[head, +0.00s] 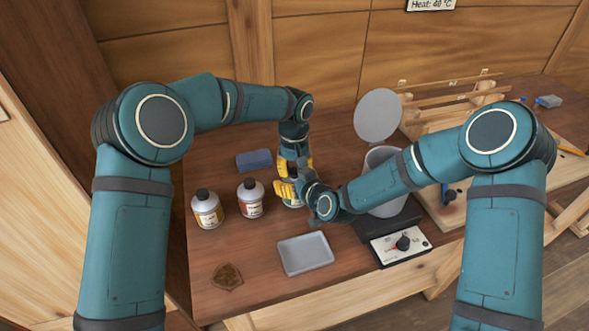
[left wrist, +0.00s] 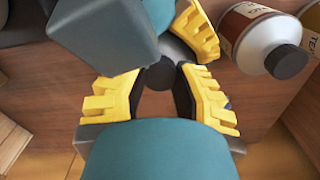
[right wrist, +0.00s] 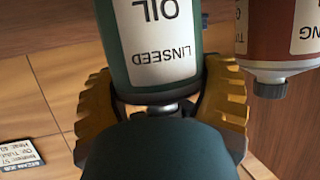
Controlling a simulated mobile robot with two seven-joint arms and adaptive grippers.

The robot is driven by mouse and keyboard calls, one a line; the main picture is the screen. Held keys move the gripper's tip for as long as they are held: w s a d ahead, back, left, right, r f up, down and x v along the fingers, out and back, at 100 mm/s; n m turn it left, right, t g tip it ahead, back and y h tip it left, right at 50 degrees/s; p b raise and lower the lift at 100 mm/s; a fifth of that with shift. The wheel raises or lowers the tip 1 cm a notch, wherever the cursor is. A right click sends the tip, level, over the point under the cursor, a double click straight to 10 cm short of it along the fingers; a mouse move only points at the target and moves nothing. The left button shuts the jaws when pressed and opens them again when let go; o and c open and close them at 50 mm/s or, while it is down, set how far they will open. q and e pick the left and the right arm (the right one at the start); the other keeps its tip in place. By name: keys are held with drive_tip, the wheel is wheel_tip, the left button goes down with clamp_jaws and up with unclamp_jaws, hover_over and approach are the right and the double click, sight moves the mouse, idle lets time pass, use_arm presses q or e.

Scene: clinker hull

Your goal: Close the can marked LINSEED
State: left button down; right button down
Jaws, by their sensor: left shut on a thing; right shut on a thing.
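The LINSEED can (right wrist: 160,45) is dark green with a white label and a grey neck; it appears upside down in the right wrist view. In the head view only a small part of it (head: 292,204) shows below the grippers. My right gripper (head: 286,190) is shut on the can, its yellow fingers on either side. My left gripper (head: 300,165) points down from above. In the left wrist view a round dark cap (left wrist: 160,75) sits between its fingers. The contact between cap and neck is hidden, so I cannot tell whether they touch.
Two capped bottles, one yellow-labelled (head: 207,210) and one red-labelled (head: 250,199), stand left of the can. A grey tray (head: 305,254) and a brown patch (head: 227,277) lie in front. A pot (head: 381,158) and dial unit (head: 400,246) are right.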

use_arm(q)
drive_tip(key=c, duration=0.8)
unclamp_jaws()
drive_tip(key=shift+d, duration=0.1)
drive_tip(key=shift+s, duration=0.1)
drive_tip(key=shift+r, duration=2.3)
drive_tip(key=shift+c, duration=0.3)
